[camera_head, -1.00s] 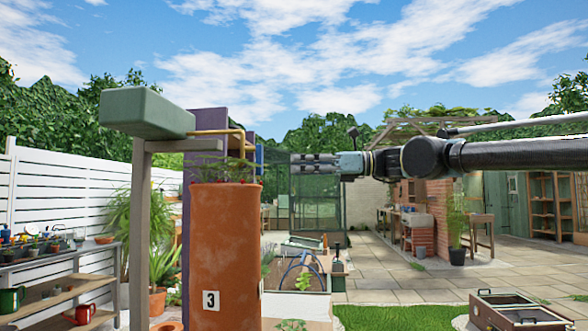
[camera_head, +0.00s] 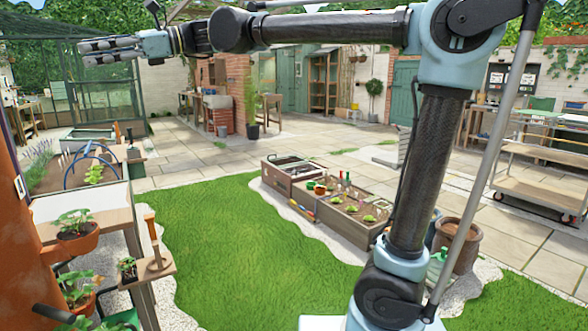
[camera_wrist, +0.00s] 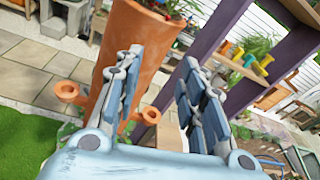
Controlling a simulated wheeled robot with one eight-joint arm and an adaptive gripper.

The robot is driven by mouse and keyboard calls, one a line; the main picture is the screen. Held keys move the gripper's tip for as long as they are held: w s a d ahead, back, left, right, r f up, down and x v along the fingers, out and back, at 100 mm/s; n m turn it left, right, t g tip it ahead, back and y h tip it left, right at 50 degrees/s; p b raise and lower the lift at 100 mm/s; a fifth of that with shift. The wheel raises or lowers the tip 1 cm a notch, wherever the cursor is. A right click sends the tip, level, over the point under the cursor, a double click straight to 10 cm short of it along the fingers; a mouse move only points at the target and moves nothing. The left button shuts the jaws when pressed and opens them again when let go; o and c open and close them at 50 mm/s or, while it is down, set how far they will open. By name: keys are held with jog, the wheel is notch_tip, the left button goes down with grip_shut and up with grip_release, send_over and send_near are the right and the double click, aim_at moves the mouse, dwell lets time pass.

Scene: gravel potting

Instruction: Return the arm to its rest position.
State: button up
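My gripper (camera_head: 84,52) is at the upper left of the head view, at the end of my arm, which rises from the lower right and stretches across to the left. In the wrist view my gripper (camera_wrist: 162,58) shows two fingers standing apart with nothing between them. It is open and empty. Behind the fingers is a tall terracotta planter (camera_wrist: 140,45) with small side cups; whether they are close to it, I cannot tell. The planter (camera_head: 22,225) also shows at the left edge of the head view.
A purple shelf frame (camera_wrist: 215,35) stands beside the planter in the wrist view. In the head view, potted plants (camera_head: 75,232) sit at the lower left, a wooden planter box (camera_head: 330,205) mid-lawn, and a cart (camera_head: 540,185) at the right. The lawn (camera_head: 225,240) is largely clear.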

jog(key=w+d+f+n+t+h, duration=0.25)
jog(key=w+d+f, duration=0.25)
jog(key=d+f, duration=0.55)
jog(key=w+d+f+n+t+h, duration=0.1)
jog(key=w+d+f+n+t, duration=0.2)
jog(key=d+f, duration=0.75)
jog(key=w+d+f+n+t+h, duration=0.1)
jog(key=w+d+f+t+h, duration=0.15)
jog(key=w+d+f, duration=0.75)
jog(key=s+d+f+n+h, duration=0.1)
jog(key=s+d+f+h, duration=0.1)
jog(key=s+d+f, duration=0.2)
jog(key=s+d+f+n+t+h, duration=0.1)
jog(key=s+d+f+h, duration=0.2)
jog(key=d+f, duration=0.8)
jog(key=s+d+f+n+t+h, duration=0.1)
jog(key=s+d+f+h, duration=0.2)
jog(key=d, duration=1.5)
notch_tip(320, 180, down, 5)
jog(key=shift+s+r, duration=0.2)
jog(key=shift+s, duration=1.05)
jog(key=shift+c, duration=0.4)
